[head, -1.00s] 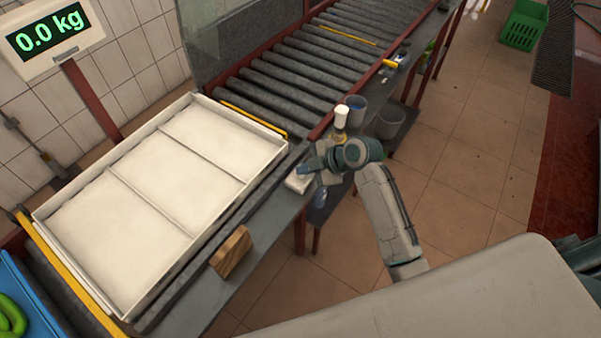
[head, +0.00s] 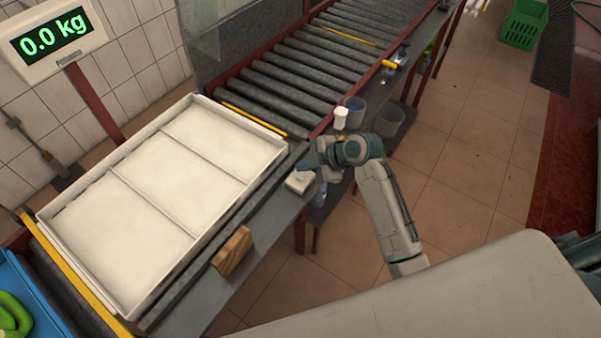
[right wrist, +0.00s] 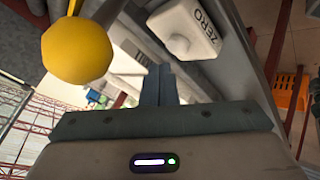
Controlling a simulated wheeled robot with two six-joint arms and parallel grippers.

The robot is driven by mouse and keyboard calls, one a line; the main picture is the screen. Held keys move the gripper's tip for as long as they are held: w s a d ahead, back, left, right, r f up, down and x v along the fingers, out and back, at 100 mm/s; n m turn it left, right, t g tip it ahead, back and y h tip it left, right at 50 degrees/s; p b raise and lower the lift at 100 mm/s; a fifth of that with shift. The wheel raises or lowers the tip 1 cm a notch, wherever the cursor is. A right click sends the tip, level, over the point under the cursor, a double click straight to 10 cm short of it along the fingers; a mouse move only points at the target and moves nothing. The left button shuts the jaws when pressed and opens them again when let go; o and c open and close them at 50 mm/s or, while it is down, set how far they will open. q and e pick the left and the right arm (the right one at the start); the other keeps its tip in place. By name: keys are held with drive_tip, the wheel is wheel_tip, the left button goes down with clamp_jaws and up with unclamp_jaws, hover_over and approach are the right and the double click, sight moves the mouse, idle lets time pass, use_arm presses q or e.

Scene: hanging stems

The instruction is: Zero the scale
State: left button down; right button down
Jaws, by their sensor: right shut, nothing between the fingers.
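The scale's display (head: 48,36) reads 0.0 kg in green, at the upper left of the head view. A small white box (head: 299,182) sits on the grey ledge; in the right wrist view the box (right wrist: 187,27) is marked ZERO. My right gripper (head: 303,164) is just above and beside this box in the head view. In the right wrist view its fingers (right wrist: 158,84) are together and empty, below the box in the picture. They appear apart from it, though exact contact is hard to tell. My left gripper is not in view.
A white divided tray (head: 206,184) stands empty on the left. A wooden block (head: 232,252) lies on the ledge. The roller conveyor (head: 300,75) runs toward the back. A blue-grey cup (head: 355,111) is beyond my gripper. A yellow ball-like thing (right wrist: 77,50) is close in the wrist view.

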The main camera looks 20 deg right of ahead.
sight(305, 178)
drive_tip(key=shift+r+p, duration=1.7)
drive_tip(key=shift+r, duration=0.7)
drive_tip(key=shift+f, duration=0.1)
